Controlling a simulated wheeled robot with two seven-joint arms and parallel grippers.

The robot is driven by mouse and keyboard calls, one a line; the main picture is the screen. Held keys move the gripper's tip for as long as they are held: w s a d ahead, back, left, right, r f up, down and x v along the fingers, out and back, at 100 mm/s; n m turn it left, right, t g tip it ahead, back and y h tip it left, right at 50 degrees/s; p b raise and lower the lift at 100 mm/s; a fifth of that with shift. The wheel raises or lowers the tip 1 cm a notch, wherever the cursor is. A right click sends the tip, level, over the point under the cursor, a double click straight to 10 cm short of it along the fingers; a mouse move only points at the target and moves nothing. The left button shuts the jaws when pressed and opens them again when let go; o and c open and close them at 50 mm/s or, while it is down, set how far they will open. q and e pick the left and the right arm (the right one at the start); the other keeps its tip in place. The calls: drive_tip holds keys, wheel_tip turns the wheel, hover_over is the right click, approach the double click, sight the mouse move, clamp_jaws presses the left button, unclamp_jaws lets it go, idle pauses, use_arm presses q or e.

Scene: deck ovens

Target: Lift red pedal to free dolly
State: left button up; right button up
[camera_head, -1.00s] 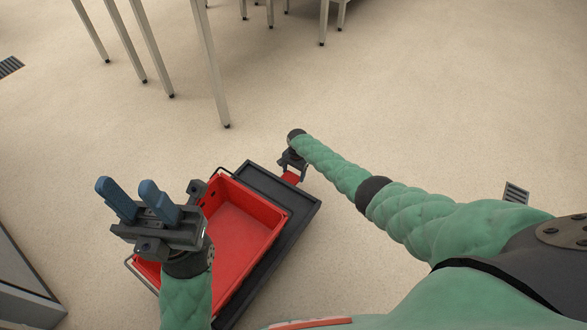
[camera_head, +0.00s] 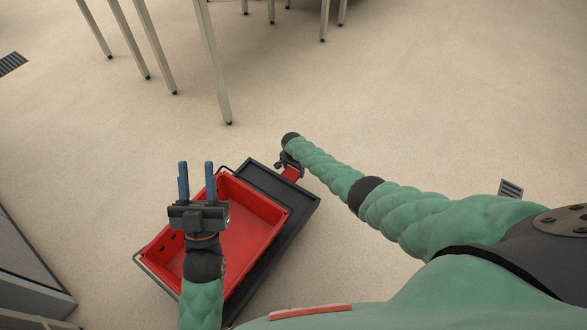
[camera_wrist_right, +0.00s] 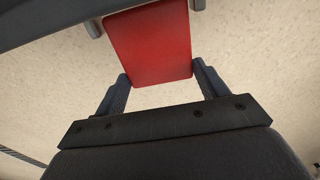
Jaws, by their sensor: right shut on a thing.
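The red pedal (camera_head: 291,173) sticks out from the far corner of the dark dolly (camera_head: 308,206), and it shows large in the right wrist view (camera_wrist_right: 150,47). My right gripper (camera_head: 286,164) is at the pedal; in the wrist view its two fingers (camera_wrist_right: 161,75) stand at the pedal's two side edges, shut on it. A red crate (camera_head: 237,228) with wire handles sits on the dolly and looks empty. My left gripper (camera_head: 197,181) is open and empty, fingers pointing up the picture, above the crate's left part in the head view, hiding some of it.
Steel table legs (camera_head: 214,70) stand on the floor beyond the dolly. A grey cabinet-like unit (camera_head: 30,270) is at the lower left. Floor drains (camera_head: 511,189) lie at the right and far left. The floor right of the dolly is clear.

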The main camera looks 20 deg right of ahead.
sight(293, 171)
drive_tip(key=o, duration=1.4)
drive_tip(key=shift+r, duration=0.15)
wheel_tip(293, 171, up, 3)
drive_tip(key=shift+a+r+p, duration=0.1)
drive_tip(key=shift+r+p, duration=0.1)
drive_tip(key=shift+p, duration=0.7)
wheel_tip(293, 171, up, 4)
drive_tip(key=shift+f+p, duration=0.15)
drive_tip(key=shift+p, duration=0.5)
use_arm(q)
wheel_tip(293, 171, down, 34)
drive_tip(key=d+g+y, duration=0.2)
drive_tip(key=g+y, duration=0.1)
drive_tip(key=g, duration=0.9)
drive_tip(key=shift+r+n, duration=0.15)
drive_tip(key=shift+n, duration=0.15)
